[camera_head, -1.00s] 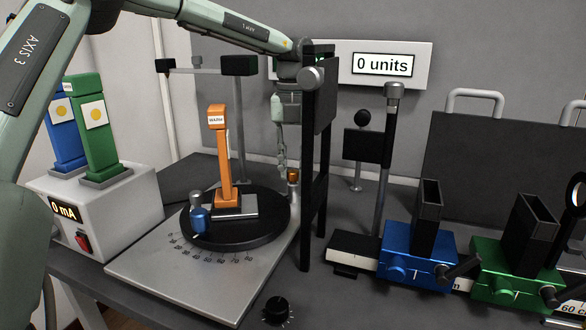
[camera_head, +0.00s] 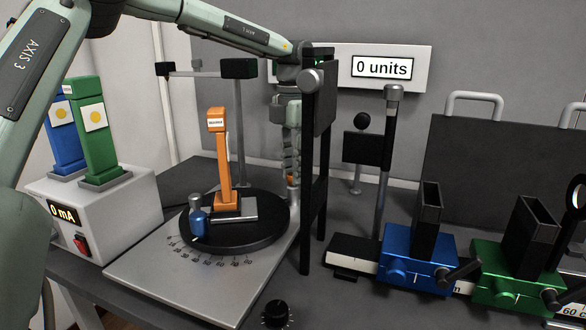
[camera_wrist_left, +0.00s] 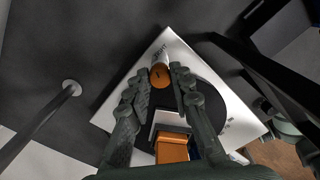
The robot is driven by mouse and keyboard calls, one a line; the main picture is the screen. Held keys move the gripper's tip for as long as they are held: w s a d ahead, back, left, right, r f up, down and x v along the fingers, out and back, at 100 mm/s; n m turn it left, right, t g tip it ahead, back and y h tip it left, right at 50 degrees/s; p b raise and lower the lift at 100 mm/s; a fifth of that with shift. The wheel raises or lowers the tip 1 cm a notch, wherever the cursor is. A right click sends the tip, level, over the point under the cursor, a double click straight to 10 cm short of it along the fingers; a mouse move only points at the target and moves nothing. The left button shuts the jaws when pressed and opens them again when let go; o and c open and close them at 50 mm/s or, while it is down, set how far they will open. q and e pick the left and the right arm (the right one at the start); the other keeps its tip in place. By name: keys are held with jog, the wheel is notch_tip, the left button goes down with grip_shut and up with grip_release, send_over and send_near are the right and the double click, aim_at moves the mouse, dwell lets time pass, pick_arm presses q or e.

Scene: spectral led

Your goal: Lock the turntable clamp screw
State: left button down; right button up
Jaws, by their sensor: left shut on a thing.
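The turntable (camera_head: 262,236) is a black disc on a grey base plate (camera_head: 190,283) with an angle scale. A small orange clamp screw (camera_head: 291,181) stands at its far right edge, mostly hidden by my left gripper (camera_head: 291,173). In the left wrist view the orange screw (camera_wrist_left: 160,75) lies between the two fingertips (camera_wrist_left: 161,82), and the gripper is shut on it. My right gripper is out of view.
A black upright frame (camera_head: 310,170) stands close to the right of my left gripper. A grey supply box (camera_head: 130,215) with blue and green lamps is at left. Blue (camera_head: 410,262) and green (camera_head: 510,272) holders stand at right. The display reads 0 units (camera_head: 382,68).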

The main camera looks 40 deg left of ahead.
pick_arm(q)
jog(key=m, duration=0.4)
jog(key=shift+m, duration=0.4)
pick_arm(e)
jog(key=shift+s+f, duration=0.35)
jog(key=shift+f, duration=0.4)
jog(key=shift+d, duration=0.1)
pick_arm(q)
jog(key=c, duration=1.3)
grip_release()
jog(key=shift+r, duration=0.15)
notch_tip(320, 180, up, 12)
jog(key=shift+f, duration=0.1)
